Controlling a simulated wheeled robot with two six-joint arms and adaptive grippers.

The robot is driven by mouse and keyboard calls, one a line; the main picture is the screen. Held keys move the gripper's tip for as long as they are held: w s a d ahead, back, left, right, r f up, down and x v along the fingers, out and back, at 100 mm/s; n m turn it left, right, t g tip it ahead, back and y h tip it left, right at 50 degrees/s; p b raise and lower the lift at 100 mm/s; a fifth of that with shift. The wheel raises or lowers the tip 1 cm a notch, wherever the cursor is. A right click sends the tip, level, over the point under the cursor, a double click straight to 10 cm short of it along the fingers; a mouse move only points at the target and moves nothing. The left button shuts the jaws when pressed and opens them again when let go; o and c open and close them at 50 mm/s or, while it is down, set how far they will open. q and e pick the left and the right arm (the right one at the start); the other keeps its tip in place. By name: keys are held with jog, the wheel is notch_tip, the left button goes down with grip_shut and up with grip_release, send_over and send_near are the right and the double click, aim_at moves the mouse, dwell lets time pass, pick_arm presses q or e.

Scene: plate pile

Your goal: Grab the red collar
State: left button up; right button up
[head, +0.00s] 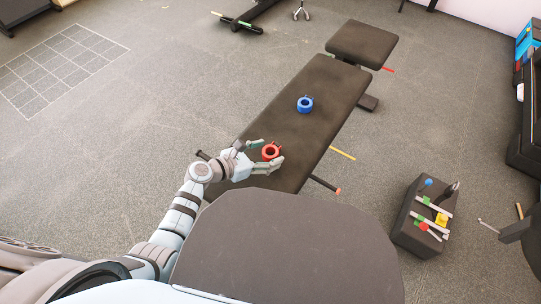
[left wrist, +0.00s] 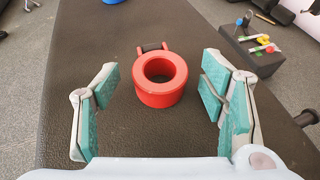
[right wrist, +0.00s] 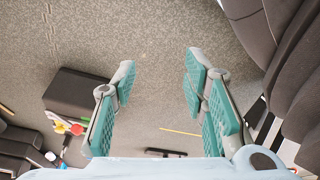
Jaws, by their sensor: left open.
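The red collar (head: 271,152) is a thick ring with a small lever. It lies on the dark bench pad (head: 318,100). It also shows in the left wrist view (left wrist: 160,96), its lever on the far side. My left gripper (head: 268,156) is open, with its fingers on either side of the collar and apart from it. In the left wrist view the teal finger pads (left wrist: 163,95) leave a gap on both sides of the ring. My right gripper (right wrist: 160,75) is open and empty over the floor in its own wrist view. It does not show in the head view.
A blue collar (head: 305,105) lies farther up the bench. A dark box (head: 422,220) with colored items stands on the floor at right. A second bench pad (head: 362,44) is at the far end. A dark seat-like pad (head: 290,245) fills the near foreground. Floor at left is clear.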

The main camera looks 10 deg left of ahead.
pick_arm(q)
jog(key=shift+r, duration=0.1)
jog(key=c, duration=1.3)
jog(key=shift+r, duration=0.1)
